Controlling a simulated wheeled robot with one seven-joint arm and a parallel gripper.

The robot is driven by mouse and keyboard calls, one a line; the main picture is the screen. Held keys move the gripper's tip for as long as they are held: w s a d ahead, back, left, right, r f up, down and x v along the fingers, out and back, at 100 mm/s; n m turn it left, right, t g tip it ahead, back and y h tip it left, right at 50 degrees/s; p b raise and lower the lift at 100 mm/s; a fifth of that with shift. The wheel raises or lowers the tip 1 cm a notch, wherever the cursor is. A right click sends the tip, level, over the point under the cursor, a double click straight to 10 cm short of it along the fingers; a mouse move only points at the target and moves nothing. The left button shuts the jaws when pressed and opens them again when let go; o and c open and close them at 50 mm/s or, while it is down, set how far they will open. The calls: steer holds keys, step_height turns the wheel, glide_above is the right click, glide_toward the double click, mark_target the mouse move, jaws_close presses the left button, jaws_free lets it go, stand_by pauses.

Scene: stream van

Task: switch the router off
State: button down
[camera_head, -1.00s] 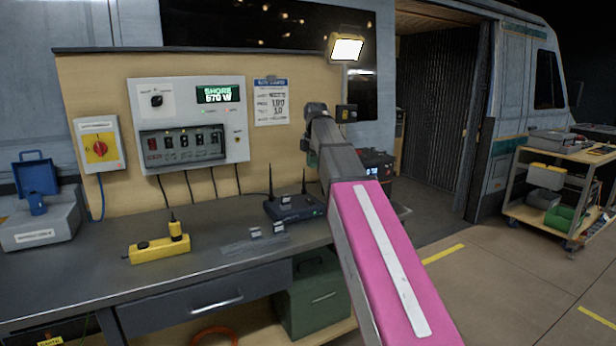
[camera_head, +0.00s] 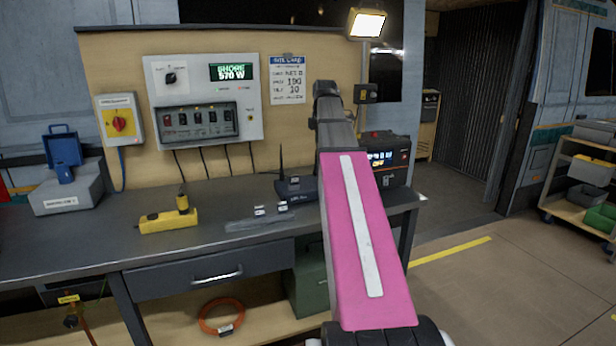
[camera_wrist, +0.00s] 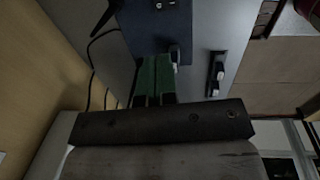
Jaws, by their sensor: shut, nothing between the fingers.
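The router (camera_head: 292,187) is a dark blue box with a black antenna, on the grey bench in the head view. My pink arm covers its right part. In the wrist view the router (camera_wrist: 158,28) is at the top, with small light marks on its face. My gripper (camera_wrist: 154,62) shows there as two green fingers, close together and empty, with tips at the router's lower edge. I cannot tell whether they touch it. A small pale piece (camera_wrist: 175,55) is just right of the tips. In the head view the fingers are hidden behind my arm.
A yellow block (camera_head: 168,220) stands farther left. A black and orange power unit (camera_head: 387,155) is right of my arm. The breaker panel (camera_head: 205,100) is on the wall behind.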

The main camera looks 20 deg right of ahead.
steer(key=shift+a, duration=0.1)
steer(key=f, duration=0.4)
steer(key=w+f, duration=0.1)
steer(key=f, duration=0.9)
steer(key=shift+w, duration=0.35)
steer(key=shift+w+f, duration=0.1)
steer(key=shift+f, duration=0.2)
steer(key=shift+s, duration=0.25)
